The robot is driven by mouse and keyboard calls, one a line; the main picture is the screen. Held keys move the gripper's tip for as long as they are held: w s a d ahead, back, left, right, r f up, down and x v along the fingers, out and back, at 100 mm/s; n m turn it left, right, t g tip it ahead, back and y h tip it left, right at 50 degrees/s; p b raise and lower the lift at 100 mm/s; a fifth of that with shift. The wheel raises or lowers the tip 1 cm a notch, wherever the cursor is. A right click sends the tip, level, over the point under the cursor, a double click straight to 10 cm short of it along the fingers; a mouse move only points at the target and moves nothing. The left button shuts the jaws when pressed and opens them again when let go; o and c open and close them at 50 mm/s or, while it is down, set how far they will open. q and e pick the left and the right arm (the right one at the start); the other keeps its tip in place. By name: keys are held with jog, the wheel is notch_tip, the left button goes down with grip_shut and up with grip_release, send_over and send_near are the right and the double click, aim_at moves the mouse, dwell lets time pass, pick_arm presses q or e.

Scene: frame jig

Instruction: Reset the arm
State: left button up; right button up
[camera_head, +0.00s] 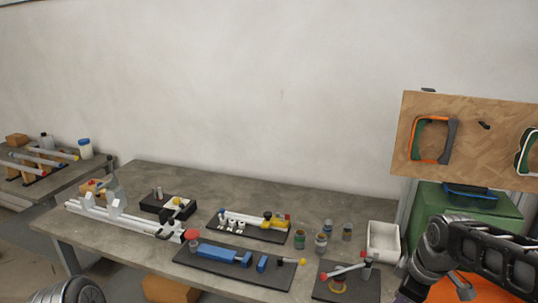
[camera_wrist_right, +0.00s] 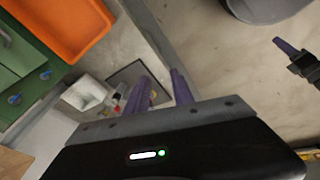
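My right arm comes in from the right edge of the head view, its dark wrist links above the right end of the workbench (camera_head: 150,225). Its fingertips do not show there. In the right wrist view my right gripper (camera_wrist_right: 162,88) has two purple fingers standing apart with nothing held between them. My left arm shows in the head view only as a rounded dark link at the bottom left. A purple finger on a dark mount, seemingly my left gripper (camera_wrist_right: 290,50), shows at the right of the wrist view, and its opening is unclear.
The bench holds a white frame rail (camera_head: 125,220), a dark tray with blue parts (camera_head: 232,281), several small cans and a white bin (camera_head: 383,242). A green cabinet (camera_head: 480,205) and a tool board (camera_head: 470,135) stand at right. An orange tray (camera_wrist_right: 72,25) shows in the wrist view.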

jog(key=w+a+f+m+t+y, duration=0.1)
jog(key=a+f+m, duration=0.4)
jog(key=f, duration=0.4)
jog(key=w+a+f+m+t+y, duration=0.1)
jog(key=a+f+m, duration=0.2)
jog(key=a+f, duration=0.55)
jog(key=s+a+f+m+g, duration=0.2)
jog(key=s+a+f, duration=0.2)
jog(key=s+f, duration=0.5)
jog(key=s+a+f+m+g+y, duration=0.1)
jog(key=s+a+f+m+g, duration=0.1)
jog(key=s+a+f, duration=0.3)
jog(key=s+f, duration=0.4)
jog(key=s, duration=0.5)
jog(key=shift+f+g+y, duration=0.3)
jog(key=shift+f+g, duration=0.05)
jog(key=shift+g, duration=0.05)
